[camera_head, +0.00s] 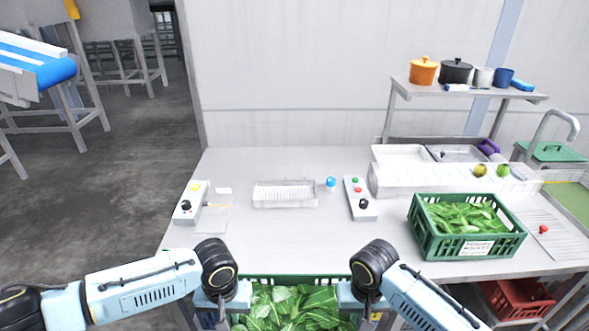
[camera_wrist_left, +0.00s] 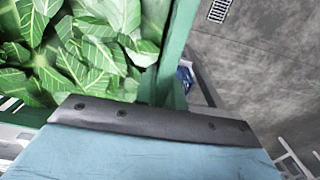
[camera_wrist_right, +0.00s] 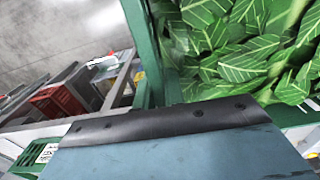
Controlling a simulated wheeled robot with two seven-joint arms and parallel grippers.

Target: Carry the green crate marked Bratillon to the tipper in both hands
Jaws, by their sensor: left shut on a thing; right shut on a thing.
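A green crate (camera_head: 290,278) full of broad green leaves (camera_head: 285,305) is at the bottom edge of the head view, close in front of me. My left gripper (camera_head: 225,303) is shut on its left side and my right gripper (camera_head: 362,300) is shut on its right side. The crate's wall also shows in the left wrist view (camera_wrist_left: 178,60) and in the right wrist view (camera_wrist_right: 146,45). No label on this crate is in view, so I cannot read its name. The fingertips are hidden. I cannot pick out the tipper with certainty.
A steel table (camera_head: 290,235) stands just ahead, with control boxes (camera_head: 190,203), a clear tray (camera_head: 285,195) and a second labelled green crate (camera_head: 470,228) of leaves on it. A red crate (camera_head: 518,298) sits below. A conveyor (camera_head: 35,68) stands far left; open floor (camera_head: 120,165) lies left.

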